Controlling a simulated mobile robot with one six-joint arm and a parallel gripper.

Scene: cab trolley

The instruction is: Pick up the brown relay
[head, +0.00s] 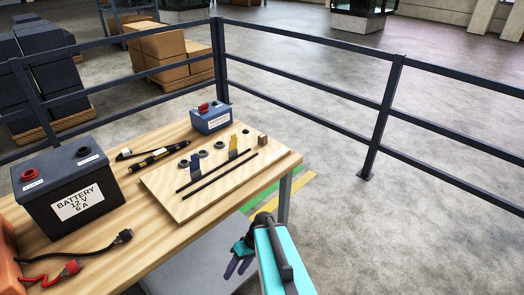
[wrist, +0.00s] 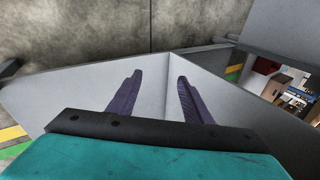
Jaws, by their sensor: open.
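The brown relay (head: 263,140) is a small brown block on the right end of the pale wooden board (head: 205,203) on the workbench. I cannot make it out for certain in the wrist view. My gripper (head: 237,267) is in front of the bench, below and apart from the relay, near the bench's right leg. In the wrist view its two purple fingers (wrist: 157,95) stand apart with nothing between them, in front of grey panels.
A large battery (head: 75,190) stands on the bench's left, a blue box (head: 210,121) at its back. Tools and black rods (head: 218,174) lie between. Dark railings (head: 380,115) run behind. The bench edge and leg (head: 284,200) are near my arm. Floor at right is clear.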

